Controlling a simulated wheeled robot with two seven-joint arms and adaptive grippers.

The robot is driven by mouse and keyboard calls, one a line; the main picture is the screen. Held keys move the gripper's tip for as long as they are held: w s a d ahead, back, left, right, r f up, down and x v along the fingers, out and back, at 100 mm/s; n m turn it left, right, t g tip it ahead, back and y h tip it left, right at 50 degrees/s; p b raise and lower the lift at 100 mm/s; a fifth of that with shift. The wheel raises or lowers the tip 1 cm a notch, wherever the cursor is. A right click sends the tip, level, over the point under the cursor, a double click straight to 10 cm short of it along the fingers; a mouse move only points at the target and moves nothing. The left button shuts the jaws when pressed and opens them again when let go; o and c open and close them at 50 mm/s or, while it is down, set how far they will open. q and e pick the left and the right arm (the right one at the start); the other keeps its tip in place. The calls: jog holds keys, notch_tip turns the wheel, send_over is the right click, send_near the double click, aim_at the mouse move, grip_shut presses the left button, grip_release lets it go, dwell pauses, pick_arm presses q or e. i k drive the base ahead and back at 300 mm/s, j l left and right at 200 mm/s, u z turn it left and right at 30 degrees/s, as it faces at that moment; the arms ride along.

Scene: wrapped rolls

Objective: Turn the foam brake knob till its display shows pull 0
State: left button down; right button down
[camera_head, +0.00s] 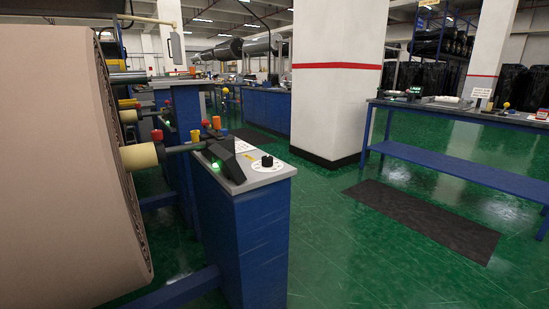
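A black knob (267,161) sits on a round white dial plate (266,166) on the grey top of a blue cabinet (245,230), near the middle of the head view. A small dark display box (228,160) stands left of the knob, tilted, with a green glow at its left side. Its reading cannot be made out from here. The knob's pointer direction is too small to tell. Neither of my grippers shows in the head view.
A large beige roll (70,170) on a spindle fills the left side. A white pillar (335,75) with a red stripe stands behind the cabinet. A blue workbench (460,158) is at right. A dark mat (425,220) lies on the open green floor.

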aim_at(266, 160)
jog(key=i+l+u, duration=0.5)
jog(key=l+u, duration=0.35)
jog(key=l, duration=0.15)
jog(key=i+l+u, duration=0.1)
jog(key=l+u, duration=0.3)
jog(key=l, duration=0.25)
jog(key=l+u, duration=0.45)
jog(key=l, duration=0.2)
jog(key=l+u, duration=0.4)
jog(key=l, duration=0.25)
jog(key=k+u, duration=0.15)
jog(key=u, duration=0.15)
jog(key=k+u, duration=0.25)
jog(key=i+j, duration=0.05)
jog(key=i, duration=0.05)
